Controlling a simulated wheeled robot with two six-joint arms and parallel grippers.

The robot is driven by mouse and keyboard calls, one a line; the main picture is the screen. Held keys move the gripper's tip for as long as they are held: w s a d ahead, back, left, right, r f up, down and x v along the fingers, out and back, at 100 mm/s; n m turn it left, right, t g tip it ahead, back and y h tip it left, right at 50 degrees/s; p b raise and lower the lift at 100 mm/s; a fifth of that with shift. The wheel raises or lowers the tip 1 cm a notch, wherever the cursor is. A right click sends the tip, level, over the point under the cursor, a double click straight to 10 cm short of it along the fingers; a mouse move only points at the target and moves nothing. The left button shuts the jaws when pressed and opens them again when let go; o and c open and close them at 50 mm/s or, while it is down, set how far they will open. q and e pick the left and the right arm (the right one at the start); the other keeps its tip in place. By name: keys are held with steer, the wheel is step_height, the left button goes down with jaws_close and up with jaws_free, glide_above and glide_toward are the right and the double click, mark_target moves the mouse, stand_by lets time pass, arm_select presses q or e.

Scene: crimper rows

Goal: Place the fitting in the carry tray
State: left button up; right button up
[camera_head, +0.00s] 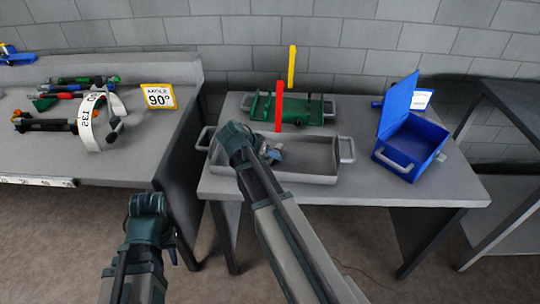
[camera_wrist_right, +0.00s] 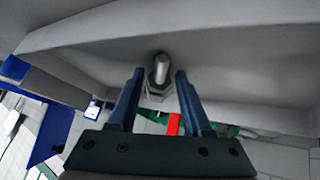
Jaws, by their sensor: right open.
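The grey carry tray (camera_head: 315,158) with a handle at each end stands on the right-hand table. My right gripper (camera_head: 272,153) is over the left part of the tray. In the right wrist view the right gripper (camera_wrist_right: 157,80) is open, with a finger on each side of a metal fitting (camera_wrist_right: 161,70). A gap shows between the fitting and each finger, and grey tray surface lies behind it. In the head view the fitting is hidden by my arm and gripper. My left gripper (camera_head: 170,250) hangs low in front of the gap between the tables; its fingers are unclear.
A green holder (camera_head: 315,110) stands behind the tray, with upright red (camera_head: 279,105) and yellow (camera_head: 292,66) bars near it. An open blue box (camera_head: 408,150) stands to the right.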

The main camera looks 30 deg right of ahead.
steer(key=shift+r, duration=0.3)
steer(key=p+v, duration=0.9)
steer(key=v, duration=0.2)
steer(key=s+a+f+n+g+y, duration=0.1)
steer(key=s+a+f+n+y, duration=0.1)
steer(key=s+a+n, duration=0.5)
steer(key=s+a+f+n+g+y, duration=0.1)
steer(key=s+a+n+y, duration=0.3)
steer(key=s+a+n, duration=0.4)
steer(key=a+f, duration=0.1)
steer(key=a, duration=0.6)
steer(key=shift+s+a+f+y, duration=0.2)
steer(key=shift+s+f+y, duration=0.1)
steer(key=shift+s, duration=0.1)
step_height(320, 180, up, 4)
steer(key=p, duration=0.4)
steer(key=shift+f, duration=0.15)
steer(key=shift+d, duration=0.2)
